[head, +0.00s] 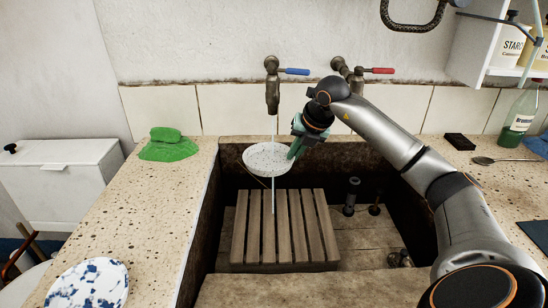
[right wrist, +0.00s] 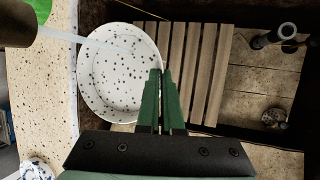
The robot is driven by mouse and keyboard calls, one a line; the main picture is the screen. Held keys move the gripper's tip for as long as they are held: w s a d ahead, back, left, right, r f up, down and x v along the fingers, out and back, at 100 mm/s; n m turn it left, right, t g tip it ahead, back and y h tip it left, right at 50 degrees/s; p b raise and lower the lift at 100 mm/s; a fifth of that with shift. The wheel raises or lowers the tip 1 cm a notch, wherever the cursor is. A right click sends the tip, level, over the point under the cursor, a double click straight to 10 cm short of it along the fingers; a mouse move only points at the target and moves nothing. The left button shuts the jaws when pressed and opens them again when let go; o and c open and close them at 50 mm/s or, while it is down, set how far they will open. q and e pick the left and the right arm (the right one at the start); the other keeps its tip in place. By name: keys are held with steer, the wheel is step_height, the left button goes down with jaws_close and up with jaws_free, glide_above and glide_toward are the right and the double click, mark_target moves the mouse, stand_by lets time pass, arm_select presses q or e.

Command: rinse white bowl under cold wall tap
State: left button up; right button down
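The white bowl (head: 268,158), with dark speckles, is held over the stone trough under the cold tap (head: 272,88), the one with the blue lever. A thin stream of water runs from this tap into the bowl, and a line of water shows below it. My right gripper (head: 296,147) is shut on the bowl's right rim. In the right wrist view the green fingers (right wrist: 161,98) meet at the rim of the bowl (right wrist: 110,95), and the stream enters from the upper left. My left gripper is not in view.
A slatted wooden rack (head: 285,230) lies in the trough below the bowl. The red-lever tap (head: 360,72) is right of the cold tap. A green cloth (head: 168,148) and a blue-and-white plate (head: 88,285) are on the left counter. A bottle (head: 518,118) stands at right.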

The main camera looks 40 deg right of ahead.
steer(key=a, duration=0.1)
steer(key=s+a, duration=0.1)
steer(key=a, duration=0.1)
steer(key=s+a+b, duration=0.1)
steer(key=shift+s+a, duration=0.2)
steer(key=shift+a, duration=0.05)
stand_by(1.3)
steer(key=s+a+r+p, duration=0.2)
steer(key=a+r+p, duration=0.1)
steer(key=a+r, duration=0.1)
steer(key=shift+s+a, duration=0.2)
steer(key=shift+a, duration=0.05)
stand_by(0.6)
